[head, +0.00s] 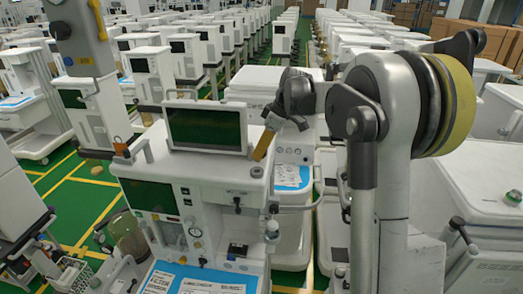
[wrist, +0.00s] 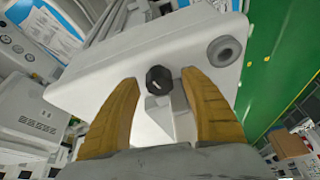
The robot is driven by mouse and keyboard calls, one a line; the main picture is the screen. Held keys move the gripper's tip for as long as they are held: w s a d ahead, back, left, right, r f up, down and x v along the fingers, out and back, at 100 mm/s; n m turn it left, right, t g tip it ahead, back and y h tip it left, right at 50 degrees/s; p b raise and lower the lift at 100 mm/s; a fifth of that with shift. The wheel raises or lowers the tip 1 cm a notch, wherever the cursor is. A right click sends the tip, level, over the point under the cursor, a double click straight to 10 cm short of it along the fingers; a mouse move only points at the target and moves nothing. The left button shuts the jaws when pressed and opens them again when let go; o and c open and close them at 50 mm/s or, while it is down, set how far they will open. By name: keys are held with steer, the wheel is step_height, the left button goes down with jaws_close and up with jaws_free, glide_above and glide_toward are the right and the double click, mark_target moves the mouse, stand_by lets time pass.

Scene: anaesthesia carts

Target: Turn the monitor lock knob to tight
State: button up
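The monitor (head: 205,127) stands upright on top of the white anaesthesia cart (head: 205,180), its dark screen facing me. In the wrist view a small black ribbed knob (wrist: 159,79) with a short pale mark sits on a white housing (wrist: 95,88), above a white bracket. My gripper (wrist: 160,86) is open, its two yellow-brown fingers on either side of the knob, with visible gaps on both sides; I cannot tell how far the tips are from it in depth. In the head view my gripper (head: 263,146) is beside the monitor's right edge, and the knob is hidden there.
A grey round fitting (wrist: 224,51) is on the housing, right of the knob. More white carts (head: 275,90) stand close behind and to the right. Open green floor (head: 98,192) with yellow lines shows at the left. A blue-and-white sheet (head: 195,280) lies on the cart's lower shelf.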

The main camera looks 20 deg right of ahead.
steer(key=v, duration=1.2)
steer(key=shift+a, duration=0.1)
steer(key=w+a+f+n+p, duration=0.1)
steer(key=f+n+p, duration=0.1)
steer(key=f, duration=0.1)
steer(key=w+a+f+n+g+p, duration=0.1)
steer(key=f+n, duration=0.1)
steer(key=f, duration=0.2)
steer(key=w+a+f+n+g+y+p, duration=0.1)
steer(key=f+n+p, duration=0.1)
steer(key=f, duration=0.2)
steer(key=shift+w+a+p, duration=0.2)
steer(key=shift+p, duration=0.15)
jaws_close()
